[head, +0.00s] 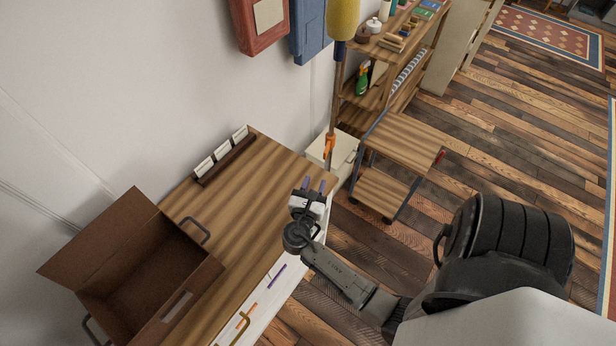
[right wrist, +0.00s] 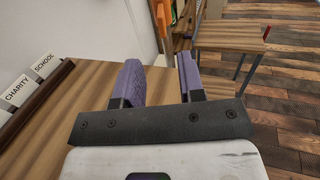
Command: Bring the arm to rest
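My right gripper (head: 314,184) is over the right edge of the wooden-topped cabinet (head: 250,190) in the head view. Its two purple fingers stand apart with nothing between them, as the right wrist view (right wrist: 160,85) also shows. The right arm reaches in from the lower right. My left gripper is not in view in the head view.
An open brown box (head: 135,255) with handles stands on the cabinet's left end. A dark rack with white cards (head: 222,157) lies along the back; two read "CHARITY" and "SCHOOL". A wooden trolley (head: 402,143) and shelves (head: 385,50) stand beyond. The cabinet top's middle is clear.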

